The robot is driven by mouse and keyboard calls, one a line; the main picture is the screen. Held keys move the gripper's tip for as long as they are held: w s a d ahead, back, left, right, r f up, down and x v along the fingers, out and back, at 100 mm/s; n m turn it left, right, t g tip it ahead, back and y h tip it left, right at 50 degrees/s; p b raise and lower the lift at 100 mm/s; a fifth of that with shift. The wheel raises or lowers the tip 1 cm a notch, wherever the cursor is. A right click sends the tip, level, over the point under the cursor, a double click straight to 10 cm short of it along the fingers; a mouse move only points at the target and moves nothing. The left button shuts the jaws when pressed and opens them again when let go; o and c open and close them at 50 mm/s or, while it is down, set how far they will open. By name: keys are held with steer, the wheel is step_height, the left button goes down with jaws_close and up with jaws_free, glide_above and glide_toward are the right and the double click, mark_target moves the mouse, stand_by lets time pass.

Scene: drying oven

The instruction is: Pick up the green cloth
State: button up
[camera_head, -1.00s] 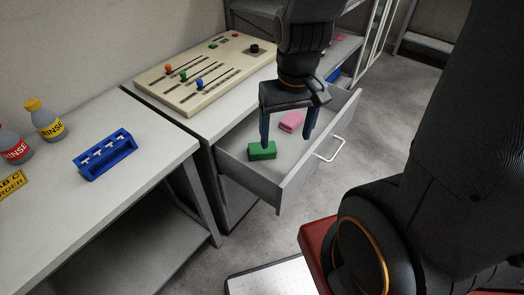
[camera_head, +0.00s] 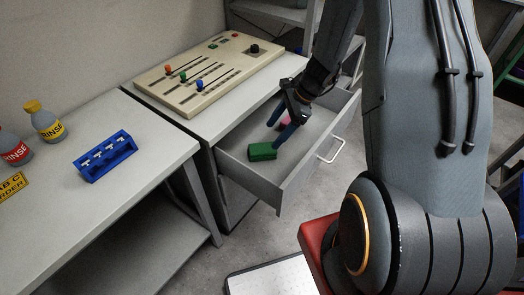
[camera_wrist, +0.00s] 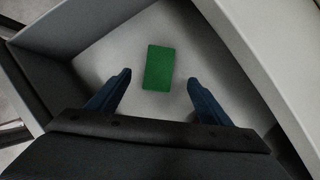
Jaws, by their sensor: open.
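The green cloth (camera_head: 262,151) is a small flat block shape lying in the open drawer (camera_head: 234,172), near its front left part. It also shows in the wrist view (camera_wrist: 159,68), lying on the drawer floor just beyond the fingertips. My gripper (camera_head: 272,135) is inside or just above the drawer, tilted, with its blue fingers spread. In the wrist view my gripper (camera_wrist: 160,80) is open and empty, with the cloth ahead of the gap between the fingers and apart from both.
A pink cloth (camera_head: 284,122) lies farther back in the drawer, partly hidden by my fingers. The drawer walls and handle (camera_head: 332,151) surround the space. A control panel (camera_head: 205,70) stands on the cabinet. A blue rack (camera_head: 105,157) and bottles stand on the left table.

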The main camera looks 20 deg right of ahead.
mark_target(264, 148)
steer(key=p+x, duration=0.2)
steer(key=x, duration=0.4)
steer(key=shift+s+a+f, duration=0.1)
steer(key=shift+f, duration=0.2)
steer(key=shift+a+f, duration=0.3)
steer(key=shift+f, duration=0.25)
steer(key=shift+f, duration=0.25)
steer(key=shift+c, duration=0.5)
steer(key=c, duration=1.1)
steer(key=shift+r, duration=0.1)
steer(key=shift+r+b, duration=0.8)
steer(key=shift+r, duration=4.35)
